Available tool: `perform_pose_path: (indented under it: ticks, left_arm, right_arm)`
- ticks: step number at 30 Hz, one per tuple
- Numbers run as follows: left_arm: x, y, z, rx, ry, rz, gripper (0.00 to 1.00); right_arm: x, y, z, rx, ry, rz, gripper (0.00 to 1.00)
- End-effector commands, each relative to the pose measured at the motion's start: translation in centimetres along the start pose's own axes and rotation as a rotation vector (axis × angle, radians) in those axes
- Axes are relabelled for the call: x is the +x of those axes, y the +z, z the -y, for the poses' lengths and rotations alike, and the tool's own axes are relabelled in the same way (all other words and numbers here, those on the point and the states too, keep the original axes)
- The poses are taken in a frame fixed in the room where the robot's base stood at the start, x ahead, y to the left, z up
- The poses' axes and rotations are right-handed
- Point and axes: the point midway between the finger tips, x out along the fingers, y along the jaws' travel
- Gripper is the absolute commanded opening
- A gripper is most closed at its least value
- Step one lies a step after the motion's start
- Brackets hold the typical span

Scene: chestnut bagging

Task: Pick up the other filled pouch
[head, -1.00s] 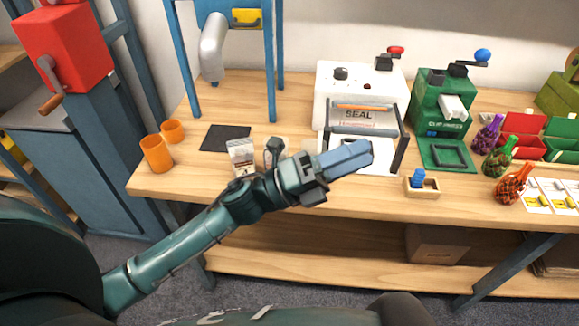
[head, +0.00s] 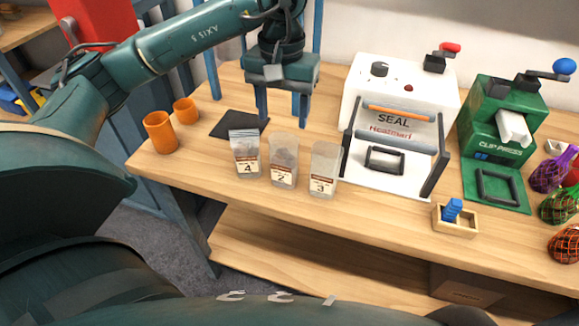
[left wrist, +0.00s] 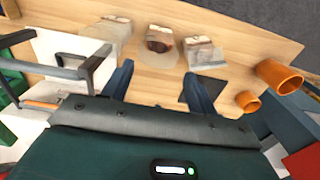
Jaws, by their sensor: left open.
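Three clear pouches stand in a row on the bench: pouch 4 (head: 244,153), pouch 2 (head: 284,161) and pouch 3 (head: 323,170). In the left wrist view, pouch 2 (left wrist: 165,42) shows dark brown contents. Pouch 3 (left wrist: 113,27) looks pale there, and the fill of pouch 4 (left wrist: 204,53) is unclear. My left gripper (head: 281,106) is open and empty, fingers down, behind and above the row, nearest pouch 2. In the wrist view its fingers (left wrist: 160,85) are spread wide, apart from the pouches. My right gripper is not in view.
The white heat sealer (head: 400,90) stands right of the pouches, with the green clip press (head: 500,125) beyond. A dark mat (head: 238,125) and two orange cups (head: 159,132) lie left. A small wooden tray (head: 455,225) sits near the front edge. Bench in front of the pouches is clear.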

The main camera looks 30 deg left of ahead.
Motion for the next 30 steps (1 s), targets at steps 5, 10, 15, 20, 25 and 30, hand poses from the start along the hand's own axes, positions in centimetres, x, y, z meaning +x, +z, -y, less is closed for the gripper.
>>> perform_pose_path:
  ticks: [5, 10, 15, 20, 25, 30]
  left_arm:
    - [3.6, 0.2, -0.1, 0.001, 0.001, 0.005, 0.58]
    - [5.5, 0.1, -0.1, 0.000, 0.003, 0.003, 0.58]
    - [6.7, 0.2, -0.2, 0.000, 0.003, 0.004, 0.58]
    - [9.2, 0.5, -0.3, 0.000, 0.003, 0.007, 0.58]
    - [10.9, 0.4, -0.4, 0.000, 0.005, 0.004, 0.58]
    - [11.1, 0.4, -0.4, 0.000, 0.006, 0.001, 0.58]
  right_arm:
    - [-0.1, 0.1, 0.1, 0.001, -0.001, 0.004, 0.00]
    - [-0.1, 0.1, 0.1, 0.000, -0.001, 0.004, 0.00]
    - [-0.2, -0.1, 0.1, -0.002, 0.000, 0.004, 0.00]
    - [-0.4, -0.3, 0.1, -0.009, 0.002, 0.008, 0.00]
    - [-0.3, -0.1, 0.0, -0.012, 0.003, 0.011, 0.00]
    - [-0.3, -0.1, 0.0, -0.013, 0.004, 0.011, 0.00]
